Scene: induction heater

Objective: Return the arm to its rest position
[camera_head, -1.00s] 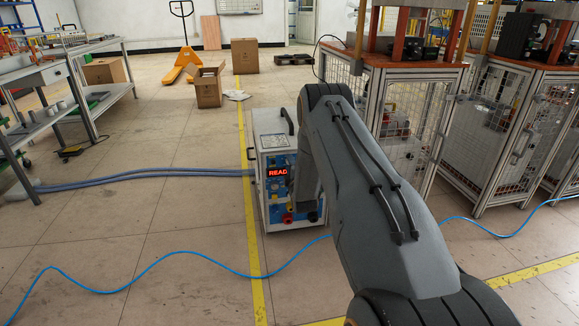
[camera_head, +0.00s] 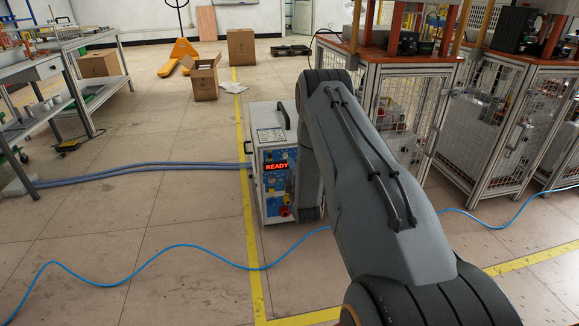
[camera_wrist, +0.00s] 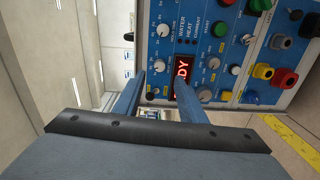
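The induction heater (camera_head: 270,150), a white cabinet with a blue front panel, stands on the floor in the middle of the head view. Its red display (camera_head: 277,167) reads READY. In the head view my arm stands at the heater's right side, and my gripper is hidden there. In the wrist view my gripper (camera_wrist: 160,88) is open, with two blue-grey fingers apart and nothing between them. It points at the heater's panel (camera_wrist: 218,50), seen turned sideways with knobs and buttons. The right finger overlaps part of the display (camera_wrist: 182,72). Contact with the panel cannot be told.
Caged workstations (camera_head: 400,110) stand close on the right. A blue hose (camera_head: 170,252) crosses the floor in front, and grey hoses (camera_head: 140,168) run left from the heater. A workbench (camera_head: 85,95) is at left; cardboard boxes (camera_head: 204,80) lie behind. The left floor is mostly clear.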

